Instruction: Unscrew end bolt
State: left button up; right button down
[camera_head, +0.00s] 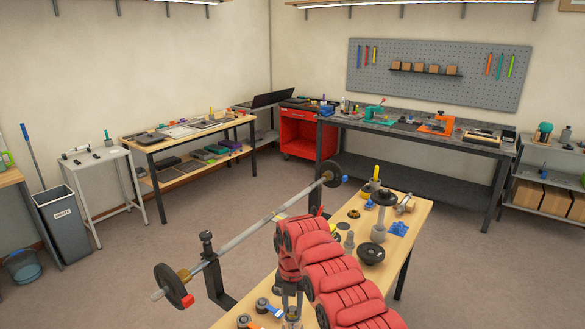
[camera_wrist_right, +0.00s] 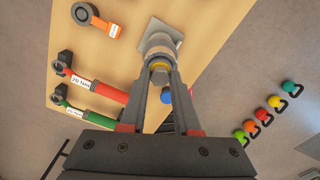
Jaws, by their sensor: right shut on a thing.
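My right gripper (camera_head: 292,312) reaches down over the front edge of the wooden workbench, at the end of my red arm. In the right wrist view its fingers (camera_wrist_right: 159,75) are shut on a light metallic cylindrical piece (camera_wrist_right: 157,45) with a yellow band. This piece stands over a grey square plate (camera_wrist_right: 165,33) on the bench. I cannot tell for sure that it is the end bolt. In the head view the gripper's fingertips are small and the piece is hard to make out. My left gripper is not in view.
The wooden bench (camera_head: 343,212) holds discs and small parts. A barbell (camera_head: 240,238) rests on a black stand left of my arm. The right wrist view shows a red-handled tool (camera_wrist_right: 97,86), a green-handled tool (camera_wrist_right: 90,115), an orange tool (camera_wrist_right: 98,20) and several kettlebells on the floor.

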jog(key=c, duration=0.6)
grip_release()
jog(key=shift+s+f, duration=0.15)
jog(key=shift+s, duration=0.05)
jog(key=shift+o, duration=0.2)
jog(key=shift+w, duration=0.1)
jog(key=shift+w, duration=0.1)
jog(key=shift+r, duration=1.15)
jog(key=m, duration=0.7)
